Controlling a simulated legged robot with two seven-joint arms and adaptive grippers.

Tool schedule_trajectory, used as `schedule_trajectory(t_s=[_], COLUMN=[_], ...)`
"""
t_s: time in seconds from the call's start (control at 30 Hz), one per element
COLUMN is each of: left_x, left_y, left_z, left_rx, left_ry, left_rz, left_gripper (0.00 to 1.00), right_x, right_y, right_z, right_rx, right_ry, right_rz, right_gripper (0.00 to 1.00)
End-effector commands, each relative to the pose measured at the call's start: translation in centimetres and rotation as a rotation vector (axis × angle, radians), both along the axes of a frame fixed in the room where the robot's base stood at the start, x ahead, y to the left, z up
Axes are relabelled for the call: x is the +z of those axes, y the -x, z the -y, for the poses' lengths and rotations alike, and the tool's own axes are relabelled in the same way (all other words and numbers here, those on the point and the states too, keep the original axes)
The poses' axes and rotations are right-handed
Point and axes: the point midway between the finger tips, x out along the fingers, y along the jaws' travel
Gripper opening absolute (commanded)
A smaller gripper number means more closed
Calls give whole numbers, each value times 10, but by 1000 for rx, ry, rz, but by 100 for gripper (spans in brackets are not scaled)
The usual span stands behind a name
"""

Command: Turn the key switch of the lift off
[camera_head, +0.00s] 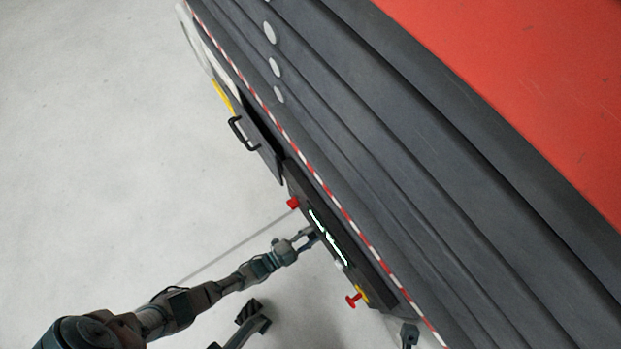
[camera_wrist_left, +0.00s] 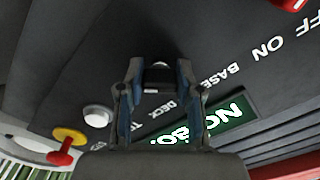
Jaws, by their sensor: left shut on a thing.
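The lift's dark control panel (camera_head: 325,225) is on the side of the grey and red lift. My left gripper (camera_head: 308,237) reaches it from the left, its tips at the panel. In the left wrist view my left gripper (camera_wrist_left: 159,72) is shut on a small dark switch piece (camera_wrist_left: 158,80) with a light mark, likely the key switch. White letters around it include OFF, ON, BASE and DECK. The fingers hide part of the switch and lettering, so I cannot tell its exact setting.
A red knob (camera_head: 293,203) sits above my gripper and a red knob on a yellow base (camera_head: 354,300) below it. A white round button (camera_wrist_left: 97,116) and a lit green display (camera_wrist_left: 205,130) are close to the fingers. A black handle (camera_head: 242,134) sticks out further up. The pale floor is clear at left.

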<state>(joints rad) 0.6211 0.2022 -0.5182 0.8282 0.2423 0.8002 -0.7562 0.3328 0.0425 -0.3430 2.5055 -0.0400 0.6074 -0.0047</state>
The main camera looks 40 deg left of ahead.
Motion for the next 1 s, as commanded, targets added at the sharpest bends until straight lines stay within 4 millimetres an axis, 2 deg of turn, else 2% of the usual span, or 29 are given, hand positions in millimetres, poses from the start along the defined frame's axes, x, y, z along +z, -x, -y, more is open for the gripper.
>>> schedule_trajectory(t_s=[0.27, 1.0], left_x=[0, 0], left_y=[1, 0], left_z=[2, 3], left_rx=[-4, -6], left_ry=[99, 626], left_rz=[-36, -227], left_gripper=[0, 0], right_x=[-1, -1], right_y=[0, -1], right_z=[0, 0], right_rx=[0, -1], right_ry=[0, 1], right_rz=[-1, -2], right_gripper=[40, 40])
